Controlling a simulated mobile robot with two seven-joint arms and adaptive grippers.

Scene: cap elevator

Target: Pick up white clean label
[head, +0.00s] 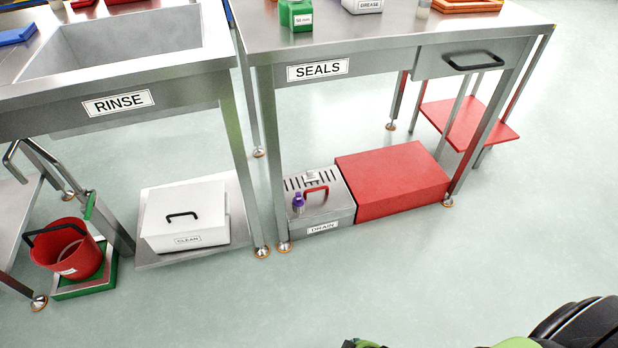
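The white box labelled CLEAN (186,222) stands on a low grey shelf (237,228) under the sink table, at the left of the head view. It has a black handle (182,215) on top, and the label CLEAN (187,239) is on its front face. Nothing is touching the box from my side. Neither of my grippers can be made out; only black and green parts of my own body show at the bottom edge.
A red bucket (78,262) in a green-edged tray stands left of the box. The RINSE sink table (170,88) overhangs it, with a leg at its right. A DRAIN box (330,212) and red block (395,180) lie further right. The floor in front is clear.

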